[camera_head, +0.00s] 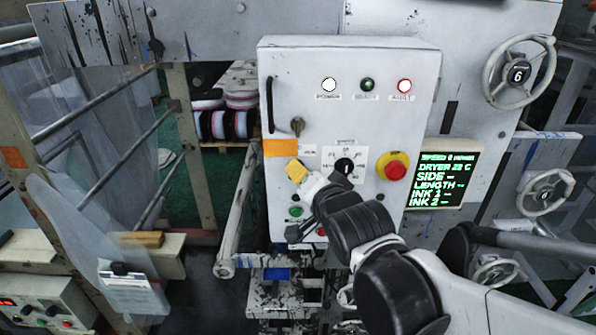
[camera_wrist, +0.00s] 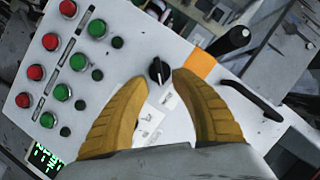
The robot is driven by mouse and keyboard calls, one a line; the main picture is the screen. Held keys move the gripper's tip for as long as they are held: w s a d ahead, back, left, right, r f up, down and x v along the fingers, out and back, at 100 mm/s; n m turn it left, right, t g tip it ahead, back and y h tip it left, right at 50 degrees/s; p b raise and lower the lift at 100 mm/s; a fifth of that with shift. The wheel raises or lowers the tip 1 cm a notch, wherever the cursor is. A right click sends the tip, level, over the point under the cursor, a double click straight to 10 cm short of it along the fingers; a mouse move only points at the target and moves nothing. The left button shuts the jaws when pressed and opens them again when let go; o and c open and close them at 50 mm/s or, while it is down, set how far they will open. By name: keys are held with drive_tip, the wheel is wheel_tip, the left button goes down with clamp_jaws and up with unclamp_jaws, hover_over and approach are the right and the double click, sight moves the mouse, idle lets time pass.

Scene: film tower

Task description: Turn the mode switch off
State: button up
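A small black rotary switch (camera_wrist: 159,71) sits on the white control panel (camera_head: 345,60), beside an orange square (camera_wrist: 201,66). It appears to be the mode switch, but its label is too small to read. In the wrist view my gripper (camera_wrist: 160,82) has its two yellow fingers apart, with this switch between the tips and a gap on each side. In the head view my gripper (camera_head: 297,171) is in front of the panel just below the orange square (camera_head: 280,148) and hides this switch. Whether the fingers touch the panel cannot be told.
A black dial (camera_head: 344,165) and a red emergency button (camera_head: 395,170) are right of my gripper. A lever (camera_head: 297,125) and a black door handle (camera_head: 269,105) lie above. Red and green buttons (camera_wrist: 60,92) fill the panel's other end. A display (camera_head: 443,178) stands to the right.

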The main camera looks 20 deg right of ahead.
drive_tip(key=shift+x, duration=1.75)
drive_tip(key=shift+s, duration=0.1)
clamp_jaws()
